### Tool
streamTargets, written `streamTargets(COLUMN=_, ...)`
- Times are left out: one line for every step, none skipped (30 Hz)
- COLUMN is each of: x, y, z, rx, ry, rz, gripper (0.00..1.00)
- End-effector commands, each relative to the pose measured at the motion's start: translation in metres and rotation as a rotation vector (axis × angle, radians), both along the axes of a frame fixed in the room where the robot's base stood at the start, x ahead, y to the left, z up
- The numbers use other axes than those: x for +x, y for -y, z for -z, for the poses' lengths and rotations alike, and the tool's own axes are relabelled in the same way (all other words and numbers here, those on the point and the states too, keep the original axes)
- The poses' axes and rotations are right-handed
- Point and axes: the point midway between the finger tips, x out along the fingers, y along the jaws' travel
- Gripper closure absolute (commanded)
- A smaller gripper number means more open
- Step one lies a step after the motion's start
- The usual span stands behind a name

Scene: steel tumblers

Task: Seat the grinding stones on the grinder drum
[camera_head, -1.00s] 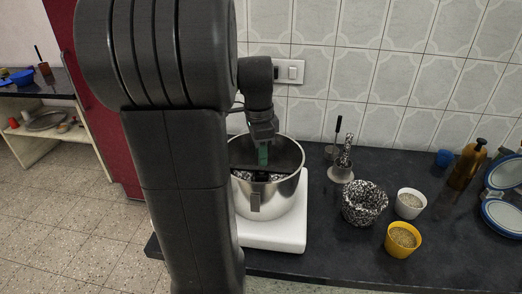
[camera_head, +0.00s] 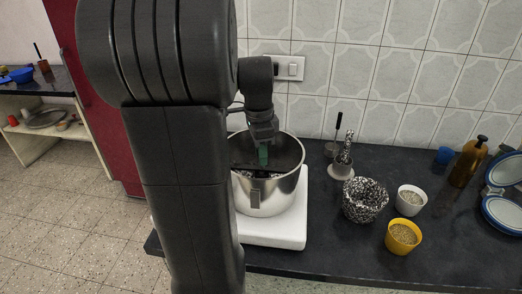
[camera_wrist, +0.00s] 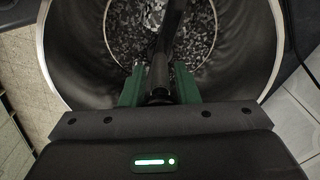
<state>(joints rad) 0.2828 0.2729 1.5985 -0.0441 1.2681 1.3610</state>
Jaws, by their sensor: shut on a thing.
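The grinder drum (camera_head: 284,187) is a steel pot on a white base (camera_head: 290,232). Its open mouth faces up, and it also shows in the wrist view (camera_wrist: 262,60). My gripper (camera_head: 263,157) is down inside the mouth, with green fingers. In the wrist view, my gripper (camera_wrist: 159,92) is shut on a dark bar-like handle (camera_wrist: 162,62), which appears to belong to the grinding stones. Black-and-white speckled stone (camera_wrist: 145,25) shows low in the drum beyond the handle. I cannot tell whether the stones touch the drum's floor or sit on its centre.
To the right on the dark counter (camera_head: 330,250) stand a speckled bowl (camera_head: 365,201), a yellow cup (camera_head: 403,238), a white cup (camera_head: 411,201) and a small steel vessel (camera_head: 341,168). A brown bottle (camera_head: 467,164) stands farther right. The tiled wall (camera_head: 400,60) is close behind.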

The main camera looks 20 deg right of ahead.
Motion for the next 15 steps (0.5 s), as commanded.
streamTargets(x=0.0005, y=0.0003, z=-0.0002, rx=-0.002, ry=0.003, rz=0.000, gripper=1.00)
streamTargets(x=0.0005, y=0.0003, z=0.0004, rx=-0.002, ry=0.003, rz=0.000, gripper=1.00)
streamTargets(x=0.0006, y=0.0004, z=0.0010, rx=-0.002, ry=0.003, rz=0.000, gripper=1.00)
streamTargets(x=0.0006, y=0.0004, z=0.0015, rx=-0.002, ry=0.003, rz=0.000, gripper=1.00)
streamTargets(x=0.0006, y=0.0004, z=0.0020, rx=-0.002, ry=0.003, rz=0.000, gripper=1.00)
streamTargets(x=0.0006, y=0.0003, z=0.0027, rx=-0.002, ry=0.003, rz=0.000, gripper=1.00)
streamTargets(x=0.0006, y=0.0004, z=0.0032, rx=-0.002, ry=0.003, rz=0.000, gripper=1.00)
streamTargets(x=0.0007, y=0.0004, z=0.0031, rx=-0.002, ry=0.003, rz=0.000, gripper=1.00)
streamTargets(x=0.0007, y=0.0004, z=0.0027, rx=-0.002, ry=0.003, rz=0.000, gripper=1.00)
streamTargets(x=0.0006, y=0.0003, z=0.0027, rx=-0.002, ry=0.003, rz=0.000, gripper=1.00)
streamTargets(x=0.0006, y=0.0003, z=0.0027, rx=-0.002, ry=0.003, rz=0.000, gripper=1.00)
streamTargets(x=0.0006, y=0.0003, z=0.0027, rx=-0.002, ry=0.003, rz=0.000, gripper=1.00)
streamTargets(x=0.0006, y=0.0003, z=0.0027, rx=-0.002, ry=0.003, rz=0.000, gripper=0.66)
streamTargets(x=0.0006, y=0.0003, z=0.0027, rx=-0.002, ry=0.003, rz=0.000, gripper=0.60)
streamTargets(x=0.0005, y=0.0003, z=0.0028, rx=-0.001, ry=0.003, rz=0.000, gripper=0.52)
